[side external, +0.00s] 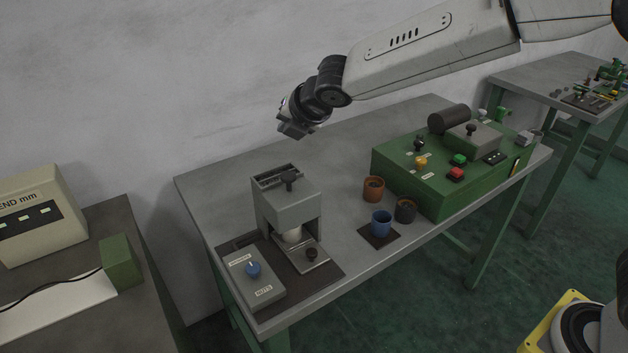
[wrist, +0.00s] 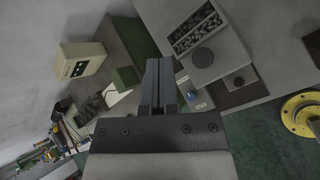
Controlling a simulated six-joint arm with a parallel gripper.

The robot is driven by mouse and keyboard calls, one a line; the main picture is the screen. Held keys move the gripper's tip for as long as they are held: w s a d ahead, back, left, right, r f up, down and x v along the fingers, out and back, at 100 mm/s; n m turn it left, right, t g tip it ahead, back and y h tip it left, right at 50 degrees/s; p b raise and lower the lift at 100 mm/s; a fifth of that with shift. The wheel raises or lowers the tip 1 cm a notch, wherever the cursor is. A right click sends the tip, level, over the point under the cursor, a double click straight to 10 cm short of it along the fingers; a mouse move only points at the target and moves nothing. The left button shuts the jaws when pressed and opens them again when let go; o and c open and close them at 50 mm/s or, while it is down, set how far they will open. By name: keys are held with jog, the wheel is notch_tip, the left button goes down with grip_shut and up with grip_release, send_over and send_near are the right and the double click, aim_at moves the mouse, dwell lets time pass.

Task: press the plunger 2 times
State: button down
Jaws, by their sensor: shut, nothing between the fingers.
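The grey machine (side external: 285,205) stands at the left end of the bench. A black round knob on a short stem, which looks like the plunger (side external: 289,178), stands up from its top. In the wrist view the plunger (wrist: 203,57) is a dark disc beside a tray of small parts, right of my fingers. My gripper (side external: 289,132) hangs in the air above and behind the machine, clear of the plunger. Its fingers (wrist: 160,68) are together with nothing between them.
A control box (side external: 254,277) with a blue knob sits in front of the machine. Cups, including an orange one (side external: 373,189) and a blue one (side external: 381,223), stand to its right. A green unit (side external: 440,185) with buttons and another black knob is farther right.

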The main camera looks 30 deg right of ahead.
aim_at(286, 174)
jog(key=shift+r, duration=0.45)
jog(key=shift+f, duration=0.15)
jog(key=shift+f, duration=4.2)
jog(key=shift+f, duration=0.25)
jog(key=shift+f, duration=0.25)
jog(key=shift+f, duration=0.85)
dwell(0.9)
jog(key=shift+r, duration=1.3)
